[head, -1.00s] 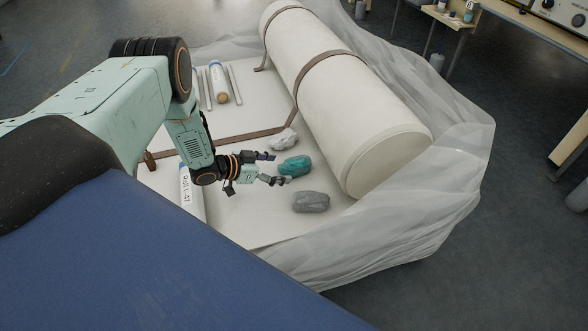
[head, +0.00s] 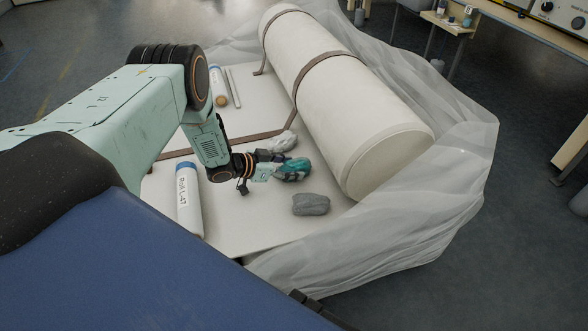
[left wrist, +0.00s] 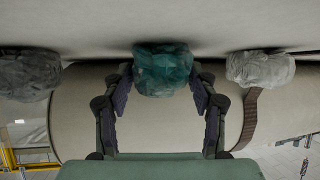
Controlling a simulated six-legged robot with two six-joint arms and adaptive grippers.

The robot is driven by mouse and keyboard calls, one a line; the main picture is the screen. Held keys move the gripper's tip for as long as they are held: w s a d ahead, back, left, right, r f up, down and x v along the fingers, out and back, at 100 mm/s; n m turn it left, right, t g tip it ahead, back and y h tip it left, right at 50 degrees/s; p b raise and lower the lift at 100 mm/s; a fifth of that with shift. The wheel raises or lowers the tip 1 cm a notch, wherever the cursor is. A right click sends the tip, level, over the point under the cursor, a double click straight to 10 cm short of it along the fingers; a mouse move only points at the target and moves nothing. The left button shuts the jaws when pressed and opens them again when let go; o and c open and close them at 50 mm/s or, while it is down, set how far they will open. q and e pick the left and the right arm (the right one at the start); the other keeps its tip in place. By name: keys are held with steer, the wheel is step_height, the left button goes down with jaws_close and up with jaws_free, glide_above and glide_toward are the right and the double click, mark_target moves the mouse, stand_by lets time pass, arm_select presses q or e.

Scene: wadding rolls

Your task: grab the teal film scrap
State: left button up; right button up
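The teal film scrap (head: 294,168) is a crumpled lump on the pale board, between a white scrap and a grey scrap. My left gripper (head: 278,166) is at it, with one finger on each side. In the left wrist view the teal scrap (left wrist: 162,70) sits between the two fingertips (left wrist: 162,76) of my left gripper. The fingers are spread and the tips are close to the scrap's sides; I cannot tell whether they touch. In the head view the fingers hide part of the scrap. My right gripper is not in view.
The white scrap (head: 283,141) lies just behind and the grey scrap (head: 311,204) just in front. A large strapped roll (head: 345,110) lies to the right, with clear sheeting (head: 460,170) around it. A labelled roll (head: 188,200) lies left of my gripper.

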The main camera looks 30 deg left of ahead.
arm_select(q)
steer(key=c, duration=0.6)
steer(key=shift+o, duration=0.2)
